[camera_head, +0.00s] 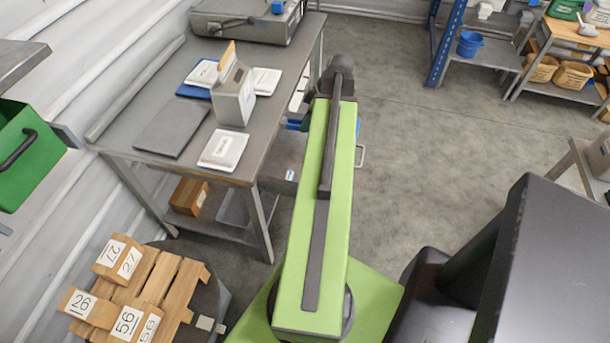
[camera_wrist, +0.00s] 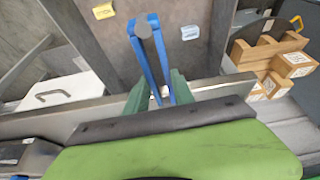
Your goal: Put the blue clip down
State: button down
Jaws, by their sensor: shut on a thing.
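The blue clip (camera_wrist: 153,65) shows in the wrist view as two long blue arms, with a dark round part between them near their far end. My gripper (camera_wrist: 158,92) has green fingers on both sides of the clip's near end and is shut on it. The clip points away from the wrist, over a grey surface; I cannot tell its height above that.
In the head view a grey workbench (camera_head: 105,137) stands left of my arm, with white packets, a carton (camera_head: 234,96) and a dark flat plate (camera_head: 172,127). A wooden pallet (camera_head: 160,283) with numbered blocks is at lower left. Open floor (camera_head: 410,140) lies to the right.

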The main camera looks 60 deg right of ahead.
jog(key=f+b, duration=0.5)
jog(key=f, duration=0.1)
jog(key=s+f+b, duration=0.1)
jog(key=f+b, duration=0.5)
jog(key=s+d+f+b, duration=0.1)
jog(key=f+b, duration=0.4)
jog(key=f, duration=0.1)
jog(key=shift+f, duration=0.35)
jog(key=shift+r, duration=0.25)
jog(key=shift+f, duration=0.2)
jog(key=c, duration=1.1)
grip_release()
